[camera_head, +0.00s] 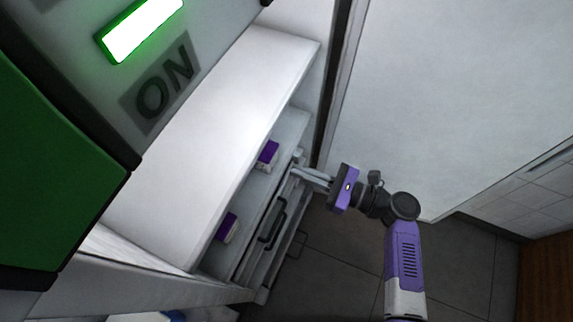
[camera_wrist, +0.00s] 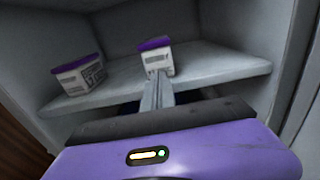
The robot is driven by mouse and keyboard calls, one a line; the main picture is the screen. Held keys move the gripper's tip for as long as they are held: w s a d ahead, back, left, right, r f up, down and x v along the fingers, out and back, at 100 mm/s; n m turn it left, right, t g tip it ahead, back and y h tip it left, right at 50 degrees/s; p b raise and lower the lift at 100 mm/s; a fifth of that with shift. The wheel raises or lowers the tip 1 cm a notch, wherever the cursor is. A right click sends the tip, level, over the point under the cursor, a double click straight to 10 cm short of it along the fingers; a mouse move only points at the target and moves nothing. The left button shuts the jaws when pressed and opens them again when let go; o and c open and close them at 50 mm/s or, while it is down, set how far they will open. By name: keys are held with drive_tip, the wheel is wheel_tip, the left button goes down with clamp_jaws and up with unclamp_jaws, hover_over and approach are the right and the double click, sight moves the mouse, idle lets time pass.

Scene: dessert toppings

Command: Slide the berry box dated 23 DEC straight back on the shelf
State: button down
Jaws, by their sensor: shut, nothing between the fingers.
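Two white berry boxes with purple lids stand on the shelf (camera_wrist: 112,92). One box (camera_wrist: 156,56) is in the middle of the wrist view, and the other box (camera_wrist: 80,76) is to its left, with a dark printed label turned toward me. I cannot read either date surely. In the head view the boxes show as an upper one (camera_head: 268,153) and a lower one (camera_head: 228,228). My gripper (camera_wrist: 158,78) is shut and empty, its fingertips at the lower front of the middle box. I cannot tell whether they touch it.
The shelf's side wall (camera_wrist: 272,28) rises to the right of the middle box. Bare shelf shows between the boxes and to the right. Drawers with dark handles (camera_head: 272,222) are below the shelf. A white top panel (camera_head: 215,120) covers it from above.

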sight(275, 163)
drive_tip(key=shift+x, duration=2.1)
drive_tip(key=shift+a, duration=0.15)
drive_tip(key=x, duration=0.6)
drive_tip(key=shift+w+a+f, duration=0.1)
drive_tip(key=shift+a, duration=0.15)
